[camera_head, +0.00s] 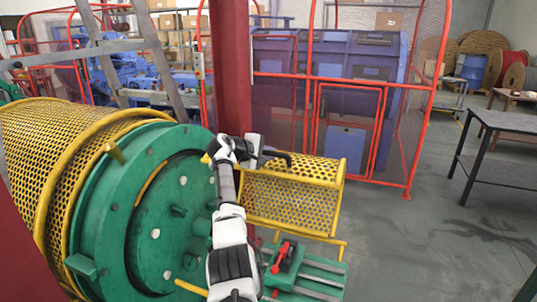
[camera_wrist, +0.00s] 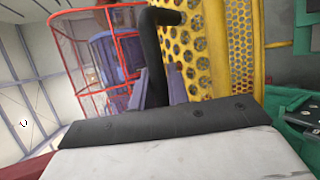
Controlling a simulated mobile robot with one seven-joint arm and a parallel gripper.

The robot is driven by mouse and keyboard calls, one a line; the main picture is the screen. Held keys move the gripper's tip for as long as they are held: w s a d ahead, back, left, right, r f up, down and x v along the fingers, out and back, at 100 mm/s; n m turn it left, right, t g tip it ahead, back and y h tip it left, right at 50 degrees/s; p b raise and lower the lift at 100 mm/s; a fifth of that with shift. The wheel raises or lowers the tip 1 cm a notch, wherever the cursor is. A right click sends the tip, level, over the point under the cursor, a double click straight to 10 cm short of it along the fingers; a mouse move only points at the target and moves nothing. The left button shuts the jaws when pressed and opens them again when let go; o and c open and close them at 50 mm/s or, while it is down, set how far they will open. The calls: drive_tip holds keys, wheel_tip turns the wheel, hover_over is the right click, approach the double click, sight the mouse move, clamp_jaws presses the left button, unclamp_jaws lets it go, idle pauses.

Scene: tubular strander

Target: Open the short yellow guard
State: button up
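The short yellow guard (camera_head: 290,197) is a perforated yellow panel in a yellow tube frame, right of the large green drum end (camera_head: 115,220) in the head view. It also shows as perforated yellow metal in the wrist view (camera_wrist: 205,50). A black bent handle (camera_wrist: 152,55) stands in front of it in the wrist view. My gripper (camera_wrist: 159,85) has its two grey fingers on either side of this handle. Whether they press on it is unclear. In the head view my gripper (camera_head: 262,155) is at the guard's upper left corner, and its fingers are hard to make out.
A long yellow mesh guard (camera_head: 40,145) covers the drum on the left. A dark red post (camera_head: 230,70) stands behind my gripper. Red fence frames (camera_head: 310,90) stand behind the guard. A dark table (camera_head: 505,122) is at the right, with open floor (camera_head: 440,230) before it.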

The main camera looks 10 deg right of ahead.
drive_tip(key=o, duration=0.4)
drive_tip(key=shift+s+a, duration=0.1)
drive_tip(key=shift+s+a+r+b, duration=0.15)
drive_tip(key=shift+s+a+b, duration=0.05)
drive_tip(key=shift+a+b, duration=0.25)
drive_tip(key=b+v, duration=0.4)
drive_tip(key=v, duration=0.8)
drive_tip(key=shift+s+a+r, duration=0.2)
drive_tip(key=shift+s+r, duration=0.05)
drive_tip(key=shift+r, duration=0.1)
